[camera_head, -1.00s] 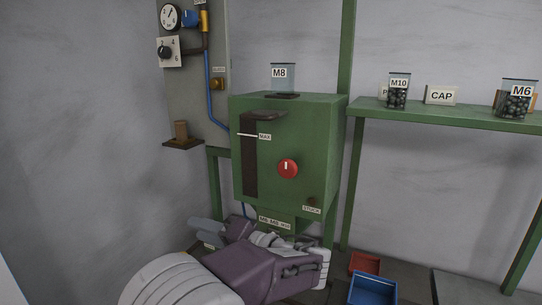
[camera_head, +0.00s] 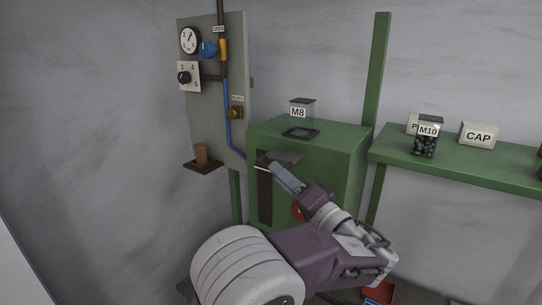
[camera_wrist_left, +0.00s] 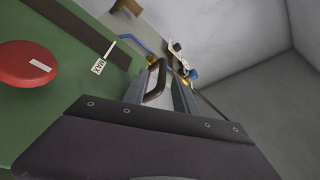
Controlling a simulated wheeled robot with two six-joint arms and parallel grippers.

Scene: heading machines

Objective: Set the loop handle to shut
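The loop handle (camera_head: 287,157) is a dark bar at the upper front of the green machine box (camera_head: 340,150). The wrist view shows it as a brown loop (camera_wrist_left: 156,82) between the fingers of my left gripper (camera_wrist_left: 161,88). In the head view my left gripper (camera_head: 277,172) reaches up to the front of the box, just below the handle. Its fingers look open, with a gap around the loop; I cannot tell whether either touches it. My right gripper is out of view.
A red knob (camera_wrist_left: 28,64) is on the box front, mostly behind my arm in the head view. An M8 jar (camera_head: 301,110) stands on top. A grey panel (camera_head: 207,110) with gauge and valves is left. A green shelf (camera_head: 460,165) is right.

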